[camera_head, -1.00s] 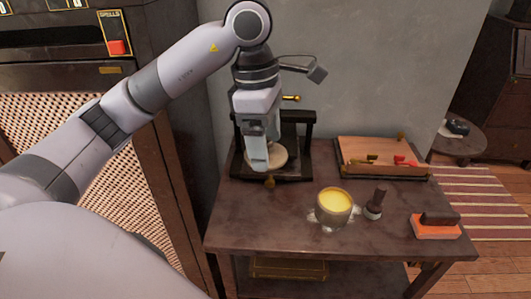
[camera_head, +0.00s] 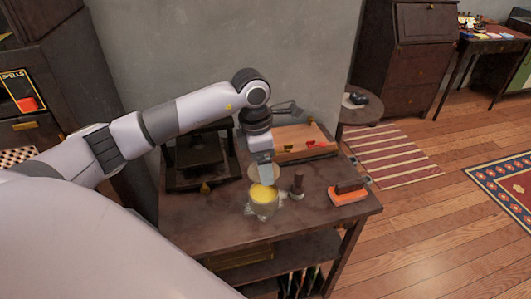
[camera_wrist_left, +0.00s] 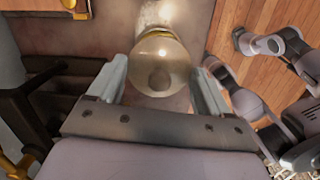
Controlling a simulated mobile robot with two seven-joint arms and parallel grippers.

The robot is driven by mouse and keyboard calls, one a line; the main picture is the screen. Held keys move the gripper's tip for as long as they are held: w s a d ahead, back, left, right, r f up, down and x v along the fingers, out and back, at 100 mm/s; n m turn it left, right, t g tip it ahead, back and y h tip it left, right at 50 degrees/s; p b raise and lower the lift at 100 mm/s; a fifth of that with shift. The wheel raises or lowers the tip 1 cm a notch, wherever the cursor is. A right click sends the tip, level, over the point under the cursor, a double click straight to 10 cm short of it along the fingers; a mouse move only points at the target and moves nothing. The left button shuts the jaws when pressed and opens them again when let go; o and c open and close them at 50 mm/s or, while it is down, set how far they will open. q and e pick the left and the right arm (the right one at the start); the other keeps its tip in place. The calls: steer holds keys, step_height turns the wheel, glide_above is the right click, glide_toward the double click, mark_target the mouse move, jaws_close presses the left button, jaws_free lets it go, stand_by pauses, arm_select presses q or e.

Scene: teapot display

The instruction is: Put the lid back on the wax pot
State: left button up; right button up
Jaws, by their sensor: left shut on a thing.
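The wax pot (camera_head: 262,207) stands upright and uncovered on the dark side table, its yellow wax showing. My left gripper (camera_head: 264,178) is shut on the lid (camera_head: 262,173), a pale round disc. It holds the lid just behind and above the pot's far rim in the head view. In the left wrist view the lid (camera_wrist_left: 160,65) sits between both fingers, with a round knob facing the camera. The lid hides what lies beneath it there. My right gripper is not identifiable in either view.
A dark-handled stamp (camera_head: 297,186) stands right of the pot, close by. An orange block with a dark top (camera_head: 348,192) lies further right. A wooden board (camera_head: 300,141) and a dark press-like stand (camera_head: 203,160) are behind. The table's front (camera_head: 225,232) is clear.

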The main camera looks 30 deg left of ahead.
arm_select(q)
steer(key=shift+f+b, duration=2.1)
steer(key=shift+f, duration=1.15)
steer(key=shift+f+b, duration=0.1)
steer(key=shift+b, duration=0.35)
steer(key=o, duration=1)
steer(key=shift+c, duration=0.2)
